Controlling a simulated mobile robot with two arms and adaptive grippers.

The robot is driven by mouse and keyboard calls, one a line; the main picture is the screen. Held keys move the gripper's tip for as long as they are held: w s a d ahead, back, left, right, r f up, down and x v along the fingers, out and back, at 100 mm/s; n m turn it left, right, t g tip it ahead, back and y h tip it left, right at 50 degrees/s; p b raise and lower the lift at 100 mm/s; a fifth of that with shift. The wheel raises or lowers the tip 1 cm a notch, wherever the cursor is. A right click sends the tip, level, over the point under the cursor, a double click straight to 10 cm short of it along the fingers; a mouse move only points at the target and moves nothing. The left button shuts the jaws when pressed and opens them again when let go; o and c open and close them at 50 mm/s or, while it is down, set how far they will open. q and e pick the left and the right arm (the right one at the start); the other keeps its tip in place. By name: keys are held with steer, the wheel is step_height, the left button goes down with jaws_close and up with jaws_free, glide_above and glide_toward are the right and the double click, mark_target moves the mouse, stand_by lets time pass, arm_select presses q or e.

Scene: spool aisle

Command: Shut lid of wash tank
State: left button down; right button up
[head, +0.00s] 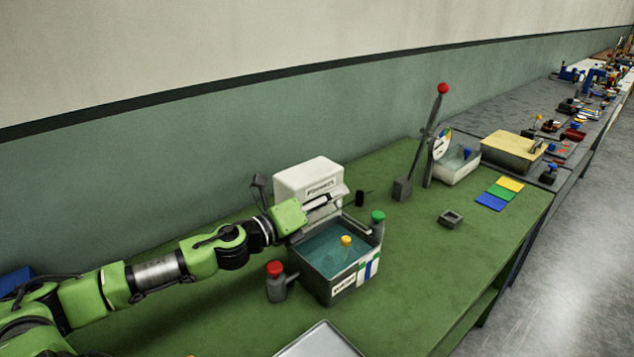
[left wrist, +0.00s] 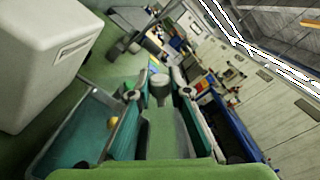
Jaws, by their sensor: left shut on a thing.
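The wash tank (head: 322,280) is a grey open-topped box on the green bench, holding teal liquid and a yellow-topped piece (head: 346,240). Its top is uncovered. My left gripper (head: 335,200) is at the tank's back edge, in front of the white box. In the left wrist view my left gripper (left wrist: 158,88) is shut on a grey knob-like handle (left wrist: 160,78), apparently the lid's. The lid itself is mostly hidden by the gripper and seems raised at the back. The tank also shows at lower left there (left wrist: 62,128). My right gripper is out of view.
A white box (head: 308,180) stands close behind the tank. A red-topped grey piece (head: 277,283) stands at its left, a green-topped one (head: 378,220) at its back right corner. A red-knobbed lever (head: 436,125) stands farther right.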

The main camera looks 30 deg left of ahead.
arm_select(q)
steer(key=s+d+f+m+b, duration=0.2)
steer(key=d+f+m, duration=0.5)
steer(key=f+m, duration=0.2)
steer(key=shift+f, duration=0.65)
steer(key=c, duration=1.8)
jaws_free()
steer(key=shift+c, duration=0.2)
